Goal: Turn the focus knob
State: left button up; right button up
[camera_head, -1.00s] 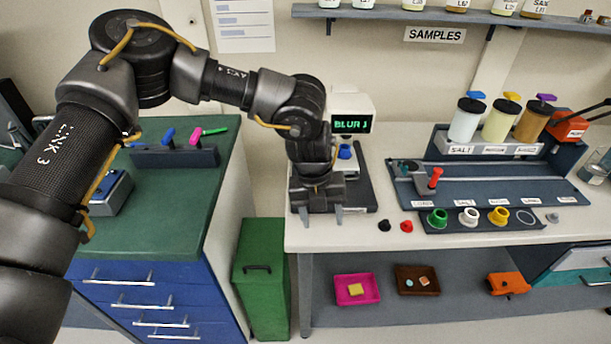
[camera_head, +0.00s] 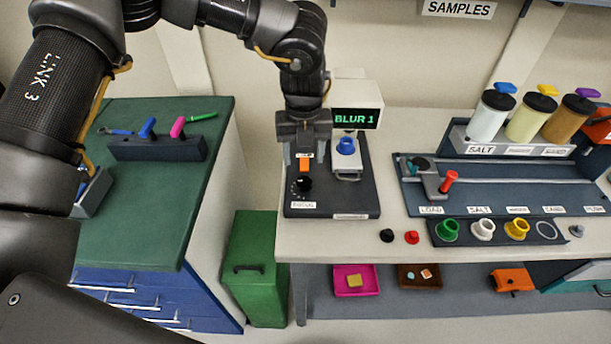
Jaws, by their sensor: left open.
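The black focus knob (camera_head: 303,185) sits on the front left of a dark instrument base (camera_head: 345,203) on the white bench. An orange part (camera_head: 305,166) stands just behind the knob. My left gripper (camera_head: 306,158) points down with its fingers apart and nothing held between them. In the picture it is just above and behind the knob, and the orange part shows between its fingers. I cannot tell its exact height. My right gripper is not in view.
A small black piece (camera_head: 387,236) and a red piece (camera_head: 411,237) lie right of the base. A slide rail with a red handle (camera_head: 449,180) is further right. A green counter (camera_head: 150,215) is left.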

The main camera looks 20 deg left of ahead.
aim_at(304, 181)
pick_arm(q)
notch_tip(304, 181, down, 8)
jog(key=shift+w+f+p, duration=0.1)
jog(key=shift+f+p, duration=0.1)
jog(key=shift+p, duration=0.7)
jog(key=shift+f, duration=0.4)
jog(key=shift+c, duration=0.2)
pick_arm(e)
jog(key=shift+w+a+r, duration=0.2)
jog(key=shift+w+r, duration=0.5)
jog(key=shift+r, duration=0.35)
